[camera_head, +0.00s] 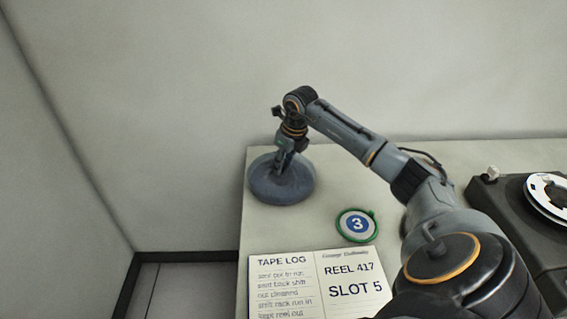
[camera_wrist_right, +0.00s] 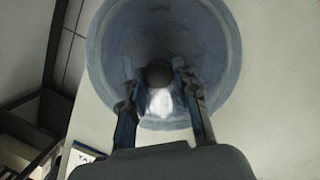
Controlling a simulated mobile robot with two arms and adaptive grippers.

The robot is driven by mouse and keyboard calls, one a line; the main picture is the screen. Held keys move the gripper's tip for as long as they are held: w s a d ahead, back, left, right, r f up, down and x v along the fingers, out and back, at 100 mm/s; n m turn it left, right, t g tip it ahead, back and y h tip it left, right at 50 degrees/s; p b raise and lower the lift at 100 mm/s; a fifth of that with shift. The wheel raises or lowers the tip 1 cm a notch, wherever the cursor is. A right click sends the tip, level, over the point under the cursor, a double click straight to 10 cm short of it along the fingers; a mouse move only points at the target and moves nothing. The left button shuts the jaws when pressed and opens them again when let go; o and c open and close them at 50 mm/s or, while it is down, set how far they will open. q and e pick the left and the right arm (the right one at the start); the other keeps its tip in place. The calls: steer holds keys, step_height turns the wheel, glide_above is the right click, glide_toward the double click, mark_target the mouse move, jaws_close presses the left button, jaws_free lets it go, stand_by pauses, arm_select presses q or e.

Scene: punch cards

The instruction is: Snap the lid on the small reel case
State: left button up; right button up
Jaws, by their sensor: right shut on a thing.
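A round blue-grey case (camera_head: 265,190) stands near the far left corner of the table. In the right wrist view its round, glossy lid (camera_wrist_right: 215,45) fills the upper middle, with a dark round knob (camera_wrist_right: 158,72) at its centre. My right gripper (camera_head: 283,166) points down over the middle of the case. In the right wrist view its two fingers (camera_wrist_right: 160,82) are on either side of the knob, shut on it. I cannot tell whether the lid is fully seated, as the seam is not clear. My left gripper is out of view.
A green-rimmed disc marked 3 (camera_head: 357,225) lies right of the case. An open tape log (camera_head: 318,285) lies at the front. A dark tape machine (camera_head: 490,195) with a white reel (camera_head: 547,190) stands at the right. Walls rise behind and left; the table's left edge is close to the case.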

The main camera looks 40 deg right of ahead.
steer(key=shift+f+b, duration=0.45)
steer(key=shift+f, duration=0.3)
steer(key=o, duration=1.1)
steer(key=shift+c, duration=0.4)
steer(key=shift+c, duration=0.6)
steer(key=shift+r, duration=0.15)
steer(key=shift+w+p+v, duration=0.25)
steer(key=shift+p+v, duration=0.65)
steer(key=shift+v, duration=0.2)
steer(key=shift+w+p+v, duration=0.3)
steer(key=shift+p+v, duration=0.55)
steer(key=shift+v, duration=0.25)
steer(key=shift+w+p+v, duration=0.25)
steer(key=shift+p+v, duration=0.65)
steer(key=shift+v, duration=0.2)
steer(key=shift+r, duration=0.15)
